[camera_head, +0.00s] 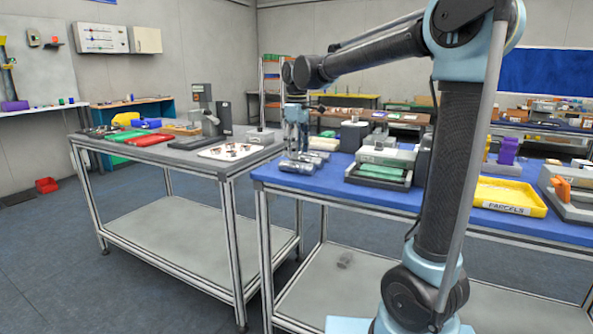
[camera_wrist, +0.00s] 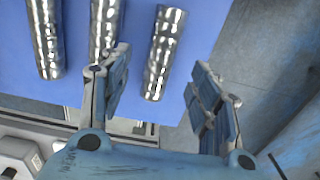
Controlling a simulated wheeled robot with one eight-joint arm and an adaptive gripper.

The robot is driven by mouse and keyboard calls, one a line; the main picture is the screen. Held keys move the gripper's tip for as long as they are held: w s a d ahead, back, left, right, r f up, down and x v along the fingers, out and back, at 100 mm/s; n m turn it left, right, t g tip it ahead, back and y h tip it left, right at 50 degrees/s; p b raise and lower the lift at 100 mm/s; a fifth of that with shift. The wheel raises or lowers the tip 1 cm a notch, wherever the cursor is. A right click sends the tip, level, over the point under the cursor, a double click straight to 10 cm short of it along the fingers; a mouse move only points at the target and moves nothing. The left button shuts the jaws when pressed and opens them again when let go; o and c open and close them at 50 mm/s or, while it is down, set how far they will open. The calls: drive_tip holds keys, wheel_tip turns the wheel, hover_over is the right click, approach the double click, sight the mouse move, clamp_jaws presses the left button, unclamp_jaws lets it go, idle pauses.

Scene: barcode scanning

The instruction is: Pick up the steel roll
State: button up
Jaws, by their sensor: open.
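Several shiny steel rolls lie on their sides on the blue table top. In the wrist view one steel roll (camera_wrist: 165,52) shows in the gap between my fingertips, and two more, a middle roll (camera_wrist: 104,28) and a left roll (camera_wrist: 46,38), lie to its left. In the head view the front roll (camera_head: 296,167) lies near the left end of the blue table, with others close behind it. My gripper (camera_wrist: 162,60) is open and empty, fingers pointing down; in the head view it hangs over the rolls (camera_head: 297,146). The exact height gap is hard to tell.
Right of the rolls stands a grey device with a green panel (camera_head: 380,172), then a yellow parcels tray (camera_head: 510,196). A grey table (camera_head: 170,152) with tools and a white tray (camera_head: 228,151) stands to the left. The blue table's edge (camera_wrist: 196,60) runs beside the rolls.

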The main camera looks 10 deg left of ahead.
sight(297, 162)
drive_tip(key=shift+f, duration=2.65)
clamp_jaws()
drive_tip(key=shift+r, duration=0.1)
